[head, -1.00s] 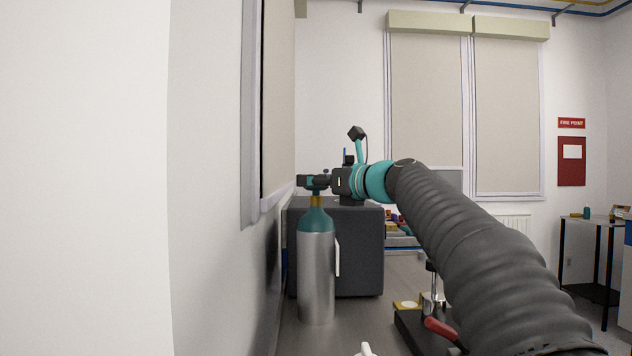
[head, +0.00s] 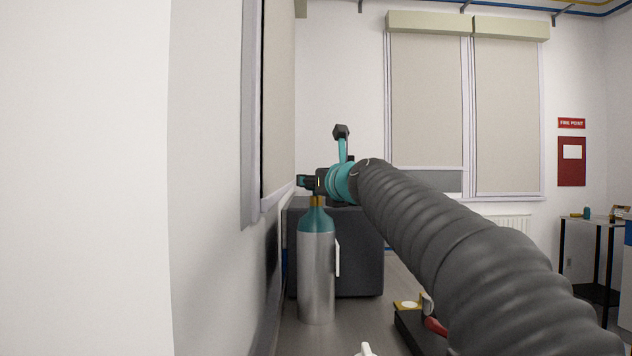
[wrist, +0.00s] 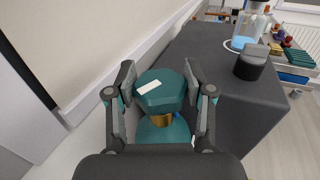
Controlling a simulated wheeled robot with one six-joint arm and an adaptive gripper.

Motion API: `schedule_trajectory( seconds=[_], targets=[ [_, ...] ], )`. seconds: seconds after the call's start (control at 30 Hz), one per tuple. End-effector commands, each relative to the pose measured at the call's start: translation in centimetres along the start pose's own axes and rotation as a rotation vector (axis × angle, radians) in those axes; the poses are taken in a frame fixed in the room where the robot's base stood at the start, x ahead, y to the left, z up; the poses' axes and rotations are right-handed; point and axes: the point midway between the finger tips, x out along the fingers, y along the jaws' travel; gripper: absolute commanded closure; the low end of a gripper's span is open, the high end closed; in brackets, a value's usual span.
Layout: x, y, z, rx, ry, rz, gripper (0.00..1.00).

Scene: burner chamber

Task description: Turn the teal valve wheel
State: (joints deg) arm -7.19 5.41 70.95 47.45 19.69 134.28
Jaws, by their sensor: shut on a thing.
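The teal valve wheel (wrist: 160,92) is a faceted knob with a white mark on top, seen from above in the wrist view. It sits over a brass neck (head: 317,201) on a silver gas cylinder (head: 316,280) with a teal shoulder. The cylinder stands upright on the bench. My gripper (wrist: 160,85) has one finger on each side of the wheel and is shut on it. In the head view my gripper (head: 308,182) is at the cylinder's top and hides most of the wheel.
A dark grey box (head: 362,250) stands just behind the cylinder. The wall with a blind (head: 277,100) runs close on the left. In the wrist view a glass vessel with blue liquid (wrist: 245,30) and a black-capped item (wrist: 252,62) stand on the box.

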Motion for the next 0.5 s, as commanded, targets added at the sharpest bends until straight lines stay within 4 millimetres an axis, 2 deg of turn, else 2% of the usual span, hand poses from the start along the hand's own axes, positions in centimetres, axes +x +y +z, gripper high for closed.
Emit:
schedule_trajectory(
  seconds=[0.47,0.5],
  targets=[
    [-0.01,-0.01,0.10,0.001,-0.002,-0.007,0.82],
    [-0.01,-0.01,0.10,0.001,-0.002,-0.007,0.37]
  ],
)
